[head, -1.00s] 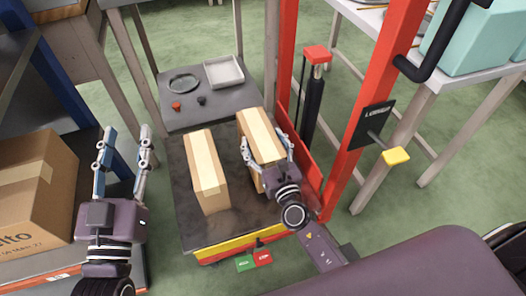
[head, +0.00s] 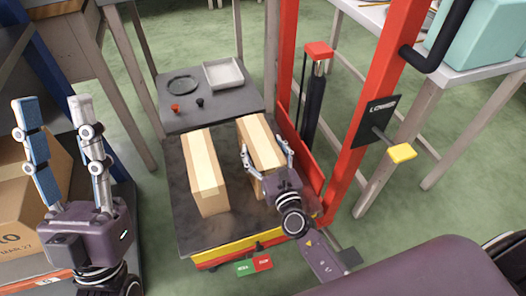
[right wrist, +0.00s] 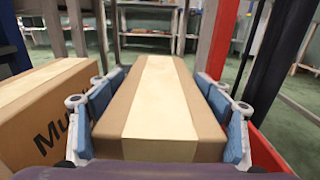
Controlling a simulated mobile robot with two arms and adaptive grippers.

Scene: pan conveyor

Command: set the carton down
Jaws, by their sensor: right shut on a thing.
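A tall brown carton with a pale tape strip (head: 262,143) stands on the right side of the dark platform (head: 187,236), beside the red mast. My right gripper (head: 267,158) is shut on this carton, one finger on each side. In the right wrist view the carton (right wrist: 160,105) fills the space between the blue finger pads. It looks upright and level on the platform; its base is partly hidden by my gripper. My left gripper (head: 54,118) is open and empty at the left, in front of a large box.
A second taped carton (head: 204,168) stands left of the held one with a narrow gap between. The red lift mast (head: 371,110) and a lever with a yellow knob (head: 402,153) are at right. A large carton (head: 22,195) sits at left. A grey stand (head: 215,115) holds a tray behind.

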